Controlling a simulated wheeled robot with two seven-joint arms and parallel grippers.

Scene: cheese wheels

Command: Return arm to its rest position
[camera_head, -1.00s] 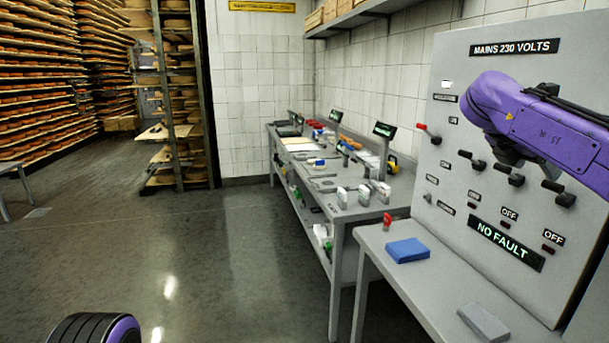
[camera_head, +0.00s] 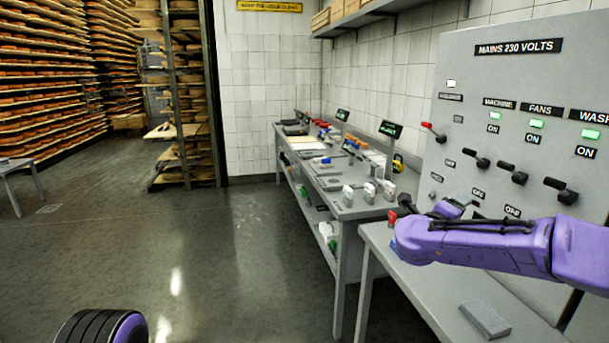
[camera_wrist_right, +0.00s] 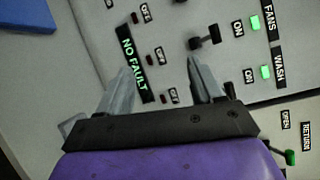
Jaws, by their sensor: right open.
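My right arm (camera_head: 490,245) is purple and comes in from the right, low across the panel's lower front and above the near bench. In the right wrist view my right gripper (camera_wrist_right: 160,68) is open and empty, its two grey fingers spread apart in front of the panel's surface. The control panel (camera_head: 460,75) is grey and headed "MAINS 230 VOLTS". Green lamps labelled ON are lit for MACHINE, FANS and WASH. The "NO FAULT" display (camera_wrist_right: 133,63) shows in the wrist view and is hidden by my arm in the head view. My left gripper is out of view.
The near bench (camera_head: 415,285) holds a grey block (camera_head: 485,320). A blue block (camera_wrist_right: 25,15) shows at the wrist view's corner. A long workbench (camera_head: 340,212) with several small items runs along the tiled wall. Cheese racks (camera_head: 50,75) stand at the left. The floor between is open.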

